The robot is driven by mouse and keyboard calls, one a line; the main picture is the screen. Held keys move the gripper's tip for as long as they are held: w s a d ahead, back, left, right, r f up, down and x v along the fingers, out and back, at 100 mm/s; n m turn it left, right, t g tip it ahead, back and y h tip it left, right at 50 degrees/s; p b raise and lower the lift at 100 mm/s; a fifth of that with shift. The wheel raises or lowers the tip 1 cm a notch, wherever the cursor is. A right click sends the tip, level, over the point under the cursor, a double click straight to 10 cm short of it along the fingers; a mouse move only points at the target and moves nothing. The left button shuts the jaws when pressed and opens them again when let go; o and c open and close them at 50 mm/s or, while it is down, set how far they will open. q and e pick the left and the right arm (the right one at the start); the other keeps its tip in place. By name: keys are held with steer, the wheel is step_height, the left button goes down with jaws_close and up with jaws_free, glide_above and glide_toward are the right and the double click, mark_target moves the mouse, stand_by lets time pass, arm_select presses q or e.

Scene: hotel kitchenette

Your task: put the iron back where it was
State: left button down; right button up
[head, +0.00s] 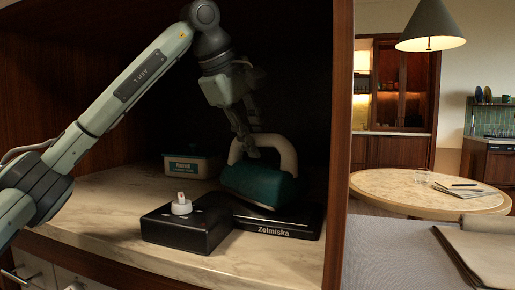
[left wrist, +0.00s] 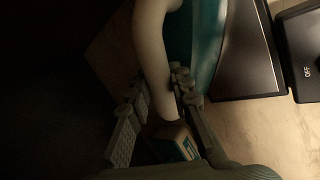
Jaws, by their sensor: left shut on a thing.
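The iron (head: 258,184) has a teal body and a white handle, and sits inside the dark cabinet niche. My left gripper (head: 250,142) is shut on its handle from above. In the left wrist view the white handle (left wrist: 152,50) passes between the fingers, with the teal body (left wrist: 206,35) to the right. The iron is over a flat black base (head: 290,225) marked "Zelmiska"; I cannot tell whether it touches. The base also shows in the left wrist view (left wrist: 245,60). My right gripper is in neither view.
A black box (head: 180,232) with a white knob (head: 181,205) stands left of the base. A teal and white container (head: 192,165) is behind. The cabinet's side panel (head: 340,150) closes off the right. Bare marble counter (head: 110,205) lies to the left.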

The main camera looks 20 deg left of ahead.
mark_target(268, 169)
arm_select(q)
steer(key=shift+s+d+r, duration=0.1)
steer(key=shift+s+d, duration=0.2)
steer(key=shift+s, duration=0.45)
steer(key=shift+s+d+f, duration=0.1)
steer(key=shift+s+d, duration=0.2)
steer(key=shift+s, duration=0.45)
steer(key=shift+s+d+r, duration=0.1)
steer(key=shift+s+d, duration=0.2)
steer(key=shift+s, duration=0.45)
steer(key=shift+f, duration=0.2)
steer(key=shift+w+f, duration=0.1)
steer(key=shift+f, duration=0.15)
steer(key=c, duration=1.4)
jaws_free()
steer(key=shift+o, duration=0.2)
steer(key=shift+f, duration=0.1)
